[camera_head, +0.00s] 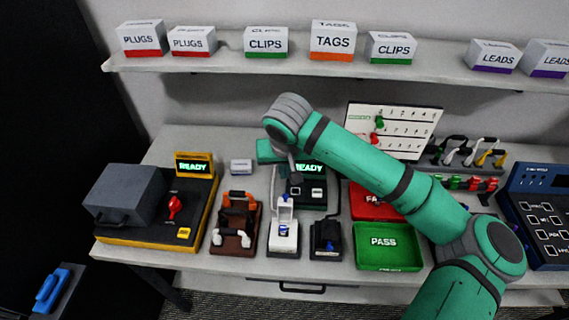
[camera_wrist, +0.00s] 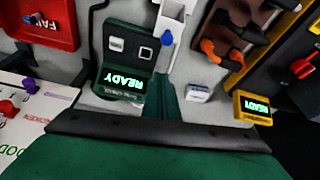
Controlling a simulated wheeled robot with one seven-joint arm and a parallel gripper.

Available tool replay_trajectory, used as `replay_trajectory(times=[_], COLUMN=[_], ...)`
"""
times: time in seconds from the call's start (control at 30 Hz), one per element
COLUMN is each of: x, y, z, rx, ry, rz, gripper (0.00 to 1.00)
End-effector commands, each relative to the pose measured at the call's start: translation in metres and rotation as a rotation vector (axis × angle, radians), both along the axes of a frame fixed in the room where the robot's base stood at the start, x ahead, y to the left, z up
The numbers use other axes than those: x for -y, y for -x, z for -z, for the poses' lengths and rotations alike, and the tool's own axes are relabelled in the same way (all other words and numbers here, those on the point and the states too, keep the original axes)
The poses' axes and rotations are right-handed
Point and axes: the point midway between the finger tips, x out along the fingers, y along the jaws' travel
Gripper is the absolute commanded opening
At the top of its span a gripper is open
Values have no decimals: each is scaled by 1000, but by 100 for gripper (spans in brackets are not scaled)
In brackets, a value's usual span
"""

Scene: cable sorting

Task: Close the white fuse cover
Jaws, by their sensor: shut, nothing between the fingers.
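The white fuse holder (camera_head: 284,238) stands on a dark base on the bench, left of centre, with blue parts on it. Its white cover (camera_head: 275,184) is raised, a narrow upright strip at the back. In the wrist view the cover (camera_wrist: 162,54) is a pale strip running down from the white holder, near a blue knob (camera_wrist: 167,39). My gripper (camera_wrist: 164,84) is shut and empty, its green fingers close to the end of the cover. I cannot tell whether they touch it. In the head view my gripper is behind the holder, its fingertips hard to make out.
A green tester (camera_head: 312,192) with a READY screen stands close right of the holder. A brown block with orange and white handles (camera_head: 236,222) is close left, a black block (camera_head: 325,237) close right. The green PASS tray (camera_head: 388,263) lies further right.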

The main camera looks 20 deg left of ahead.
Motion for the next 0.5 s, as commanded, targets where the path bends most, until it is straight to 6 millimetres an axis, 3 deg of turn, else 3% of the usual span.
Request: replay_trajectory(times=[0.1, 0.3, 0.5], x=[-2, 8, 12], y=[-6, 20, 30], z=[21, 18, 18], rx=[-1, 2, 0], ry=[2, 0, -2], rz=[0, -4, -3], gripper=[0, 0, 0])
